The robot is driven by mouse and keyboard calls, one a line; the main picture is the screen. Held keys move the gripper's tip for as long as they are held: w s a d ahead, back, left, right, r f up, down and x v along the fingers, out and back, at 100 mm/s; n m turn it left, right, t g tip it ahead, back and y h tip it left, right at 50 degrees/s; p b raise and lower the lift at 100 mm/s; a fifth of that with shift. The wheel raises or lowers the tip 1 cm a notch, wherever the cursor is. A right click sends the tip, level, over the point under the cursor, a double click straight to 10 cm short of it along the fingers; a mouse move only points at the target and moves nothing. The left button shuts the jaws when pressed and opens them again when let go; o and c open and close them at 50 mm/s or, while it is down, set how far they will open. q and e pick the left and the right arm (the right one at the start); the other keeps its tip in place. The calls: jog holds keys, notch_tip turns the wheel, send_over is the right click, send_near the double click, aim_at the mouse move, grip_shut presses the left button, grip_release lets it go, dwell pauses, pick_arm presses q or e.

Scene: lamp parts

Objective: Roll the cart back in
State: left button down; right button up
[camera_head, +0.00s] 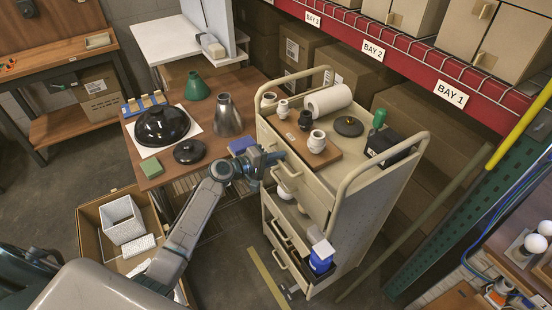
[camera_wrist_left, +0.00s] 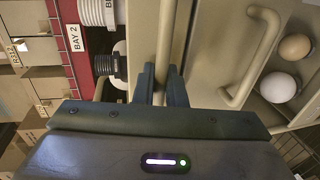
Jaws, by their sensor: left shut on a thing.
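The beige cart (camera_head: 350,205) stands right of centre in the head view, with a rail loop at each end and drawers in its front. My left gripper (camera_head: 273,160) is at the upper front of the cart. In the left wrist view my left gripper (camera_wrist_left: 161,85) is shut on a pale bar handle (camera_wrist_left: 165,35) of the cart, with a finger on each side. Another drawer handle (camera_wrist_left: 252,58) is to the right there, free. The fingertips are partly hidden in the head view. My right gripper is not in view.
A brown board (camera_head: 306,150) with white jars lies on the cart top, beside a paper roll (camera_head: 328,100). The low drawer holds a blue container (camera_head: 320,262). A wooden table (camera_head: 215,145) stands left, an open box (camera_head: 90,235) below it, and shelving (camera_head: 400,55) behind.

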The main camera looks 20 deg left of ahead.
aim_at(304, 144)
pick_arm(q)
jog(key=r+b+x, duration=0.1)
jog(key=b+x, duration=0.1)
jog(key=x, duration=0.4)
jog(key=r+b+x, duration=0.1)
jog(key=b+x, duration=0.2)
jog(key=x, duration=0.3)
jog(key=r+b+x, duration=0.2)
jog(key=b+x, duration=0.1)
jog(key=x, duration=0.4)
jog(key=shift+w+d, duration=0.25)
jog(key=shift+w, duration=0.15)
jog(key=shift+r+b, duration=0.15)
jog(key=shift+b, duration=0.15)
jog(key=shift+r, duration=0.15)
jog(key=c, duration=1.6)
grip_release()
jog(key=shift+w+d, duration=0.1)
jog(key=shift+c, duration=0.2)
jog(key=shift+s+a+f, duration=0.2)
jog(key=shift+s+a, duration=0.2)
jog(key=shift+s, duration=0.05)
jog(key=b+v, duration=0.1)
jog(key=v, duration=0.7)
jog(key=shift+s+a+r+b, duration=0.1)
jog(key=shift+s+b, duration=0.05)
jog(key=shift+b, duration=0.2)
jog(key=shift+s+a+r, duration=0.25)
jog(key=shift+s+a, duration=0.1)
jog(key=shift+s, duration=0.2)
